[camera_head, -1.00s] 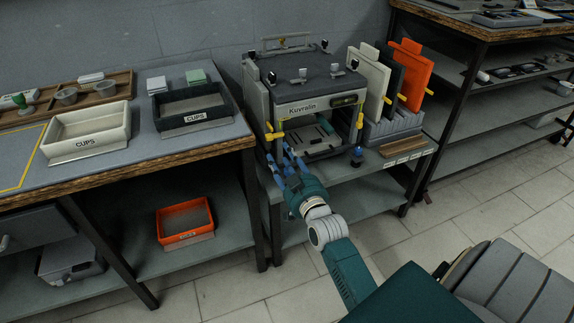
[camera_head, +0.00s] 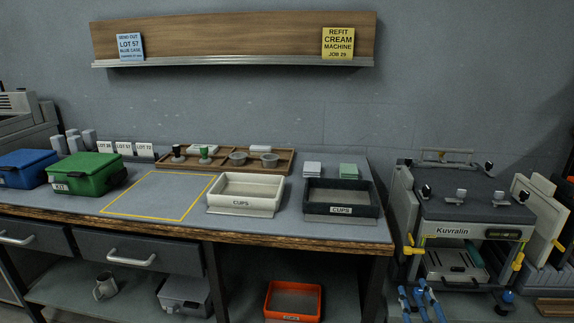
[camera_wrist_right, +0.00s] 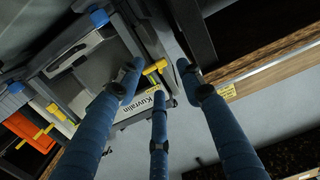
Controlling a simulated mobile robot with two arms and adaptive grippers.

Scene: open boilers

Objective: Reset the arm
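The Kuvralin machine (camera_head: 478,215) stands on a low bench at the right of the head view. Its front is open below the name plate, and a greenish part (camera_head: 472,262) shows inside. It has yellow handles at its left side (camera_head: 413,248) and right side. My right gripper (camera_head: 422,297) is at the bottom edge, before the machine's lower left front; only its blue fingers show. In the right wrist view the three fingers (camera_wrist_right: 160,68) are spread and hold nothing. A yellow handle (camera_wrist_right: 155,67) appears close to the left fingertip; contact cannot be told. My left gripper is out of view.
The bench at left holds a cream CUPS tray (camera_head: 245,208), a dark CUPS tray (camera_head: 341,210), a green case (camera_head: 88,183) and a blue case (camera_head: 25,177). An orange tray (camera_head: 292,318) is on the lower shelf. The yellow-outlined area (camera_head: 158,195) is empty.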

